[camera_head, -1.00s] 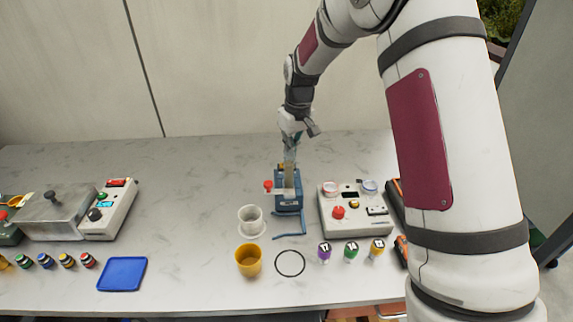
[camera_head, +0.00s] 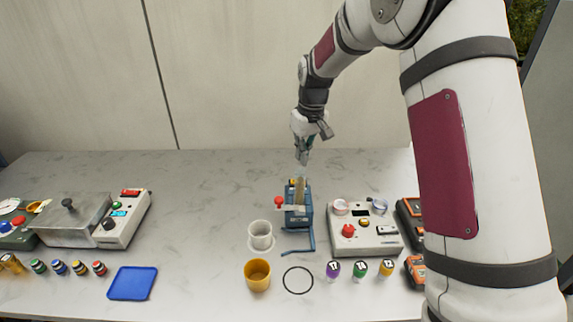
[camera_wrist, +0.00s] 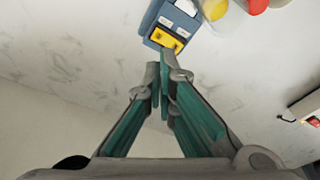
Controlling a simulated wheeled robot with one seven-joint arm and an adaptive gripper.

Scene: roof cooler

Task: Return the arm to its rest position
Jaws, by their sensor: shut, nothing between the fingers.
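My gripper (camera_head: 303,158) hangs from my arm above the blue device (camera_head: 298,215) in the head view, pointing down, shut and empty. In the wrist view my gripper (camera_wrist: 163,85) has its green-padded fingers drawn together at the tips. The blue device, with a red knob and an upright clear part, stands on the counter below and slightly in front of my gripper. Its yellow panel (camera_wrist: 166,39) shows just past the fingertips in the wrist view. My gripper looks apart from it.
A white cup (camera_head: 260,235), a yellow cup (camera_head: 257,275) and a black ring (camera_head: 298,281) are in front. A control box (camera_head: 364,236) stands at right. A blue tray (camera_head: 133,283), small jars and a metal-lidded bath (camera_head: 72,218) are at left. The counter's (camera_head: 205,200) middle-left is bare.

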